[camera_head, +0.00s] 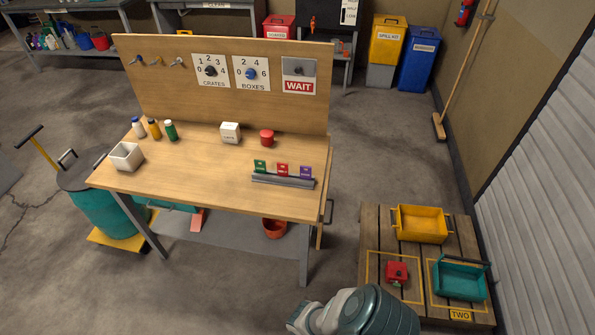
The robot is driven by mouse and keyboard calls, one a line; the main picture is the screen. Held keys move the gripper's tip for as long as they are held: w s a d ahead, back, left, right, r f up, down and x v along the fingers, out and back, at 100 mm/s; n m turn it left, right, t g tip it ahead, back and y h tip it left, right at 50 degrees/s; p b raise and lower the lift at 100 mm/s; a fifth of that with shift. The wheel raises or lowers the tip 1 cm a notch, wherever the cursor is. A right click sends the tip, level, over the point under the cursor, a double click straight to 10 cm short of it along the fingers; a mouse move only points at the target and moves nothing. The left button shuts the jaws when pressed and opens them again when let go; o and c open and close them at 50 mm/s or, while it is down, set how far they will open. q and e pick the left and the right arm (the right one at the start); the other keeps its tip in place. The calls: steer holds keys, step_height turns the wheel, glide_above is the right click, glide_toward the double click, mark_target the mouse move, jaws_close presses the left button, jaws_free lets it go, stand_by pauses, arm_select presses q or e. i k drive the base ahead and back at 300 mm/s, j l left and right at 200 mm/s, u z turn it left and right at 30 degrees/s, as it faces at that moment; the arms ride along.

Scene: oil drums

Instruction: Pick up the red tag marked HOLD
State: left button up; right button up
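A small red tag (283,170) stands upright in the middle of a grey slotted holder (283,181) near the front right of the wooden workbench. Its lettering is too small to read. A green tag (260,166) stands to its left and a purple tag (306,172) to its right, in the same holder. Part of my own arm shows at the bottom edge, in front of the bench. Neither gripper's fingers are in view, and nothing touches the tags.
Behind the holder are a red round object (267,137) and a white box (230,132). A pallet (380,228) with yellow and teal trays is at right. The bench front is clear.

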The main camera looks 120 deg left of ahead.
mark_target(281, 171)
steer(key=u, duration=4.05)
